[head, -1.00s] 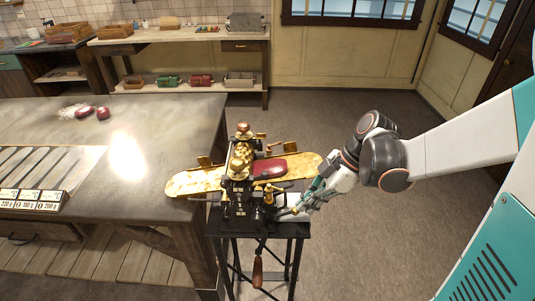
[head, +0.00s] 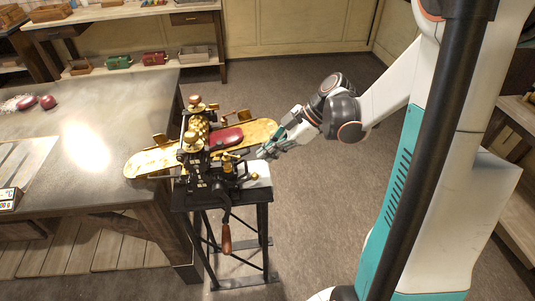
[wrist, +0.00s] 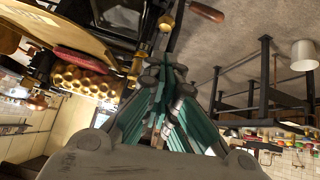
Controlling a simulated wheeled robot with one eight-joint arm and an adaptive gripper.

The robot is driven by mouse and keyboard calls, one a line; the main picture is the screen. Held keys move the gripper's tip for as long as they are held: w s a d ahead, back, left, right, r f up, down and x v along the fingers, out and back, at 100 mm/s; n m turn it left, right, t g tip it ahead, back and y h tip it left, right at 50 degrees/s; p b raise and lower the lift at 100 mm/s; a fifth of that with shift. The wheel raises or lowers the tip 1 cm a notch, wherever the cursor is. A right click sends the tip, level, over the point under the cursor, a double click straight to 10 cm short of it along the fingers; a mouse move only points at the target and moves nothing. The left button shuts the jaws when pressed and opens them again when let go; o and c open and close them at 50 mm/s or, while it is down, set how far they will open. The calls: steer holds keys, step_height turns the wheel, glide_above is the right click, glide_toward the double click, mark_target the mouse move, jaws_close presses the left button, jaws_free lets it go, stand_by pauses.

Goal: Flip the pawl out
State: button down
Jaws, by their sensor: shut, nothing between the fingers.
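The drop roller (head: 205,165) is a black and brass machine on a black metal stand. A wooden-handled crank (head: 226,238) hangs at its front. I cannot pick out the pawl for certain among the small dark parts on the machine's right side. A brass knob (head: 256,176) shows there beside a pale block (head: 262,170). My gripper (head: 265,153) is just behind and above that block, its fingers shut and empty. In the wrist view, the gripper fingers (wrist: 165,68) are together near the machine's dark frame; I cannot tell whether they touch it.
A gold tray (head: 262,131) runs through the machine and carries a dark red slab (head: 225,137). A grey-topped table (head: 95,115) stands close on the left. Open floor (head: 315,220) lies to the right of the stand. Shelves with boxes are at the back.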

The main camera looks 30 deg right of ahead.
mark_target(252, 177)
steer(key=b+x, duration=0.1)
steer(key=x, duration=0.6)
steer(key=shift+a+f+b, duration=0.15)
steer(key=shift+a+b, duration=0.05)
steer(key=shift+b, duration=0.1)
steer(key=shift+f, duration=0.15)
